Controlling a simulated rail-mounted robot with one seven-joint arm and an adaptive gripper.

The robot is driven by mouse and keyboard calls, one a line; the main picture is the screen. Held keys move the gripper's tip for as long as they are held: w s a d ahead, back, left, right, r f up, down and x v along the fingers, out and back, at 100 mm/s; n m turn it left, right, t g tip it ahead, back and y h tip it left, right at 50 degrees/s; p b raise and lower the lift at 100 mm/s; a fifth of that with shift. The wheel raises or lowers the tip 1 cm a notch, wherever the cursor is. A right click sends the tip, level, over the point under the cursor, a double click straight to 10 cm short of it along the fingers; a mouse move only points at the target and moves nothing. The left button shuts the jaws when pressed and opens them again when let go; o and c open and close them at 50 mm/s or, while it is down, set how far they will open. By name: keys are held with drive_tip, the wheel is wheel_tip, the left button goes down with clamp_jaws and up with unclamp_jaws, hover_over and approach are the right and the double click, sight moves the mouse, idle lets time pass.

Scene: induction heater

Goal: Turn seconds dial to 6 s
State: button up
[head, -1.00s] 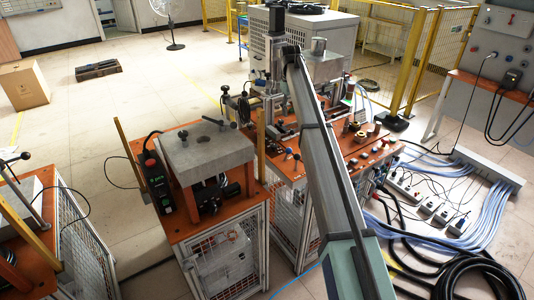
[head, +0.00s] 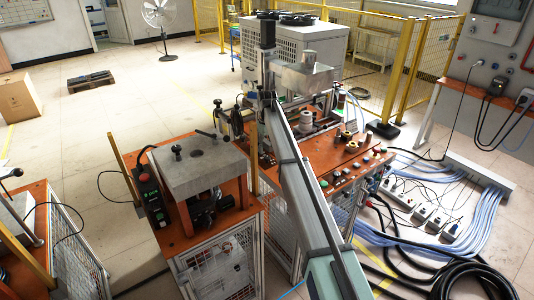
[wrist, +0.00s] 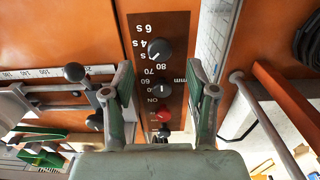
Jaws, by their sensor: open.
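In the wrist view the seconds dial (wrist: 158,49) is a round black knob on a dark panel strip (wrist: 170,22). Its printed marks, such as 4 s and 6 s, appear upside down beside it. A pale pointer mark shows on the knob, but its exact reading is too small to tell. My gripper (wrist: 162,68) is open and empty, with one finger on each side of the strip. The dial lies between and slightly above the fingertips in the picture; no contact is visible. In the head view my arm hides the fingers and this panel.
Below the dial in the wrist view are a second black knob (wrist: 162,90) and a red knob (wrist: 163,116). A ruler scale (wrist: 75,73) with a black-knobbed lever lies left. The orange bench (head: 325,170) holds several buttons and coils. Yellow fencing (head: 405,75) stands behind.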

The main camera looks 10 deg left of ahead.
sight(267, 157)
drive_tip(key=shift+f+p, duration=0.55)
drive_tip(key=shift+f, duration=1.95)
clamp_jaws()
